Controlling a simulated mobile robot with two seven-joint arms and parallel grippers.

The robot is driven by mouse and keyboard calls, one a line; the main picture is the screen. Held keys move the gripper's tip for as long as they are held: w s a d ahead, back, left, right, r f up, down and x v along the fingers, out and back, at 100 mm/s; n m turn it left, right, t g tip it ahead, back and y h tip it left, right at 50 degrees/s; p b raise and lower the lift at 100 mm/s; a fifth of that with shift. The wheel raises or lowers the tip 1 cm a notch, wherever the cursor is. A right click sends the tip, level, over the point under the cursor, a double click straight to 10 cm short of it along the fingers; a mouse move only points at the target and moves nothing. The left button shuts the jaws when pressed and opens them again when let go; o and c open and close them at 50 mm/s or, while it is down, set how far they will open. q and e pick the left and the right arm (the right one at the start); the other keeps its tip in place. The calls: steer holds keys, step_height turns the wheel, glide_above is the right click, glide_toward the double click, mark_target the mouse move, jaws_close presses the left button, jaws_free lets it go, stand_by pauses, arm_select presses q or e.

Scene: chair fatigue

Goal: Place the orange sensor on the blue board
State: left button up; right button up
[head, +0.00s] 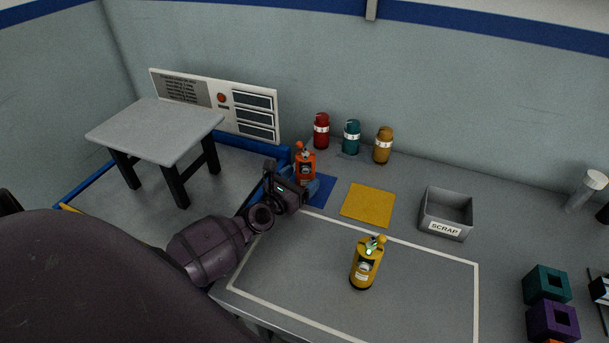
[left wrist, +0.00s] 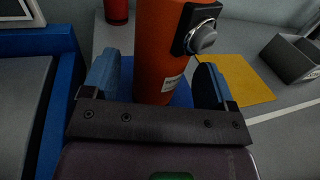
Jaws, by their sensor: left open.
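The orange sensor (head: 305,164) stands upright at the back left of the table, on or just above the blue board (head: 321,192); its base is hidden behind my gripper. In the left wrist view the orange sensor (left wrist: 158,50) is between the two blue fingers, with a dark knob on its side and a patch of blue board (left wrist: 181,94) behind it. My left gripper (head: 304,183) is open around the sensor's lower part, and gaps show beside the fingers (left wrist: 158,82). My right gripper is not in view.
A yellow board (head: 368,204) lies to the right, then a grey scrap bin (head: 446,214). A yellow sensor (head: 366,266) stands inside the white outline in front. Red (head: 321,131), teal (head: 351,137) and ochre (head: 383,146) bottles stand behind. A blue rail (head: 270,160) is close on the left.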

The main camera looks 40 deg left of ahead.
arm_select(q)
steer(key=s+b, duration=0.1)
steer(key=s, duration=0.7)
steer(key=shift+s+a+f, duration=0.1)
steer(key=shift+s+a, duration=0.05)
steer(key=shift+s, duration=0.65)
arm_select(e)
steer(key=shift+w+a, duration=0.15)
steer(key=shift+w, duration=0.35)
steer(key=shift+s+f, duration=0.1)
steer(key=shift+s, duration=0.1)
arm_select(q)
steer(key=shift+r, duration=0.25)
